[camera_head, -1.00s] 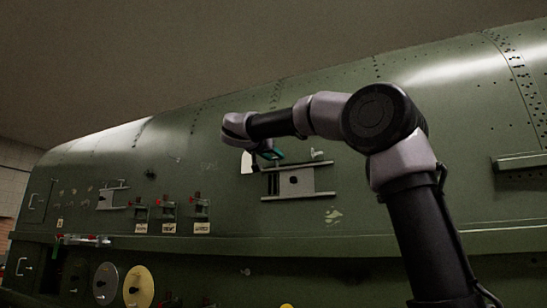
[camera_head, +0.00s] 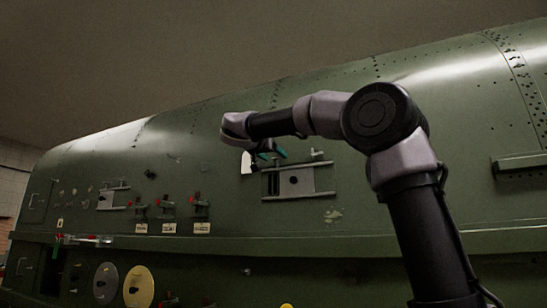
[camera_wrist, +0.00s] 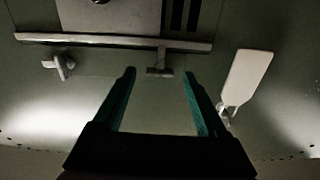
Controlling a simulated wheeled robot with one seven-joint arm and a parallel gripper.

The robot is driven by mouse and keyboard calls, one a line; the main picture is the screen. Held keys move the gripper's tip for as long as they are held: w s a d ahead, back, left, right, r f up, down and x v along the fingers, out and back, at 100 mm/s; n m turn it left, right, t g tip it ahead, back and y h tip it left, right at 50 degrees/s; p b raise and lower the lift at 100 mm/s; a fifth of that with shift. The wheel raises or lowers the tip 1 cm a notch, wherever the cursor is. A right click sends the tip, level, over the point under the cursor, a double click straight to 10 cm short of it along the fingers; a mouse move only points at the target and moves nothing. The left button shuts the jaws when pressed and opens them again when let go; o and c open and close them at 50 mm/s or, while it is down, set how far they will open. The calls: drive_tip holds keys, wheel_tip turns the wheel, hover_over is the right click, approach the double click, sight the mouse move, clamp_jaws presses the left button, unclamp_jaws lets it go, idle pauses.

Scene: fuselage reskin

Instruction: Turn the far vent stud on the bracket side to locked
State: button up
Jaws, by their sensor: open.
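The vent (camera_head: 315,184), a pale plate between two horizontal rails, is on the green fuselage side below my gripper. A small winged stud (camera_head: 317,153) stands above its upper rail at the right; a winged stud also shows at the left of the wrist view (camera_wrist: 58,66). My gripper (camera_head: 275,152) is open and empty, close to the skin left of that stud. In the wrist view its teal fingers (camera_wrist: 158,75) have a small T-shaped piece (camera_wrist: 160,72) in the gap between and beyond their tips; contact cannot be told. No lock marking is readable.
A white tab (camera_head: 246,163) is left of the gripper, and a white paddle shows right of the fingers in the wrist view (camera_wrist: 246,78). A long rail (camera_wrist: 110,40) crosses beyond the fingertips. Red-topped fittings (camera_head: 168,204) sit farther left; a ledge (camera_head: 520,162) juts out at right.

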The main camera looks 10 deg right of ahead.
drive_tip(key=v, duration=1)
drive_tip(key=shift+s+a, duration=0.15)
drive_tip(key=shift+s, duration=0.05)
drive_tip(key=s+d+f+n+g+y, duration=0.2)
drive_tip(key=s+d+f+g, duration=0.15)
drive_tip(key=d+f, duration=0.45)
drive_tip(key=s+d+f+n+g+y, duration=0.2)
drive_tip(key=s+d+f, duration=0.2)
drive_tip(key=f, duration=0.9)
drive_tip(key=s+f+g+y, duration=0.1)
drive_tip(key=s+f+y, duration=0.3)
drive_tip(key=f, duration=0.6)
drive_tip(key=s+f+g+y, duration=0.1)
drive_tip(key=s+f+y, duration=0.3)
drive_tip(key=s+f, duration=0.5)
drive_tip(key=shift+s+d+f+m+y, duration=0.2)
drive_tip(key=shift+d+f+m+y, duration=0.1)
drive_tip(key=shift+d+f+m, duration=0.15)
